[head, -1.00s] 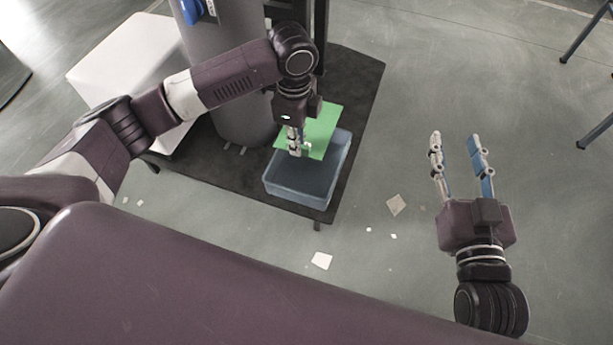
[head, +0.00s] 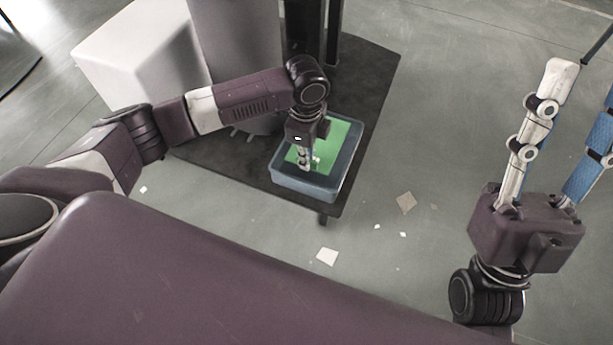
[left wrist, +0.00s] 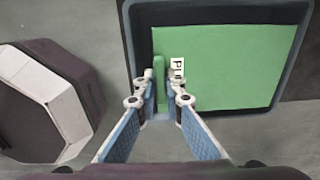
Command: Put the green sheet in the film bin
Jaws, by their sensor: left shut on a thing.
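The green sheet (head: 332,140) lies within the outline of the blue-grey film bin (head: 346,184), inside its walls. In the left wrist view the green sheet (left wrist: 230,70) fills much of the bin (left wrist: 134,60), with a small printed white label near the fingers. Whether the sheet touches the bin floor I cannot tell. My right gripper (head: 563,115) is open and empty, raised at the right.
The bin stands on a dark low platform (head: 240,172). A grey column (head: 240,60) and a white block (head: 140,50) stand behind it. Small scraps, one tan (head: 406,202) and one white (head: 327,256), lie on the floor. The floor at right is clear.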

